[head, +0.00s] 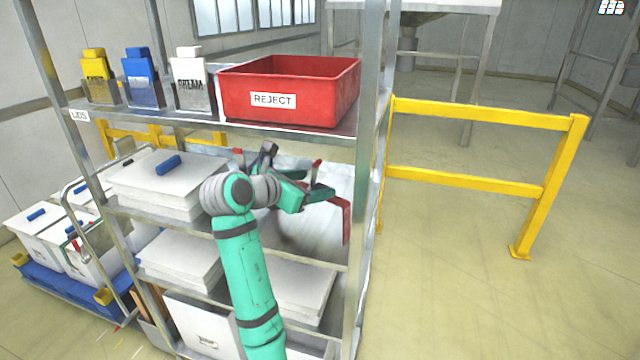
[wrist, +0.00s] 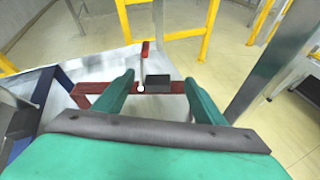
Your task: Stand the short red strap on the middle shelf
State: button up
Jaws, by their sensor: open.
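My gripper (head: 318,190) is open at the right end of the middle shelf. In the wrist view its two green fingers (wrist: 160,88) stand apart, with a flat red strap (wrist: 172,87) running crosswise between them. The strap carries a dark block and also passes behind the left finger. I cannot tell whether the fingers touch it. In the head view a dark red bent piece (head: 346,222) shows just beyond the gripper at the shelf's right front. A small red upright piece (head: 316,168) shows behind the gripper. The middle shelf (head: 175,217) is partly hidden by my arm.
White lids (head: 130,180) with a blue handle fill the shelf's left side. Above stand a red REJECT bin (head: 300,92) and several coloured holders. Metal rack posts (head: 362,190) and a yellow rail (head: 480,180) stand right. A blue bar (wrist: 55,92) is left in the wrist view.

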jog(key=v, duration=0.7)
jog(key=shift+a, duration=0.25)
